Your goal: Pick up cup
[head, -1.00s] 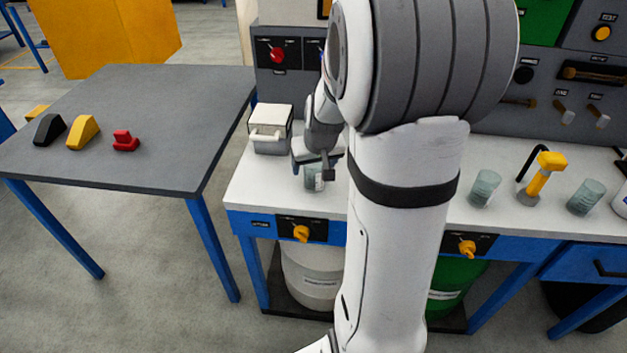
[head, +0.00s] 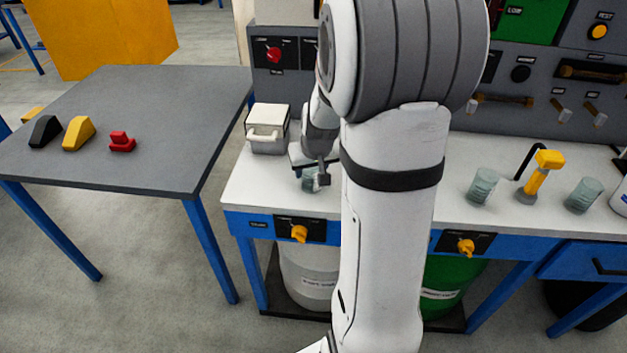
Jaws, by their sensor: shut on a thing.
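A clear greenish cup (head: 309,185) is on the white bench top (head: 262,193), left of my arm. My gripper (head: 312,177) is shut on this cup at its upper part. The gripper and my arm hide part of the cup, and I cannot tell whether its base touches the bench. Two similar cups stand on the bench to the right: one cup (head: 483,186) left of the yellow-headed tap and another cup (head: 584,195) right of it.
A white-lidded box (head: 267,130) stands close behind and left of the gripper. The yellow-headed tap (head: 541,176) rises between the right cups. A grey table (head: 150,100) at left holds black, yellow and red pieces. A control panel (head: 520,110) backs the bench.

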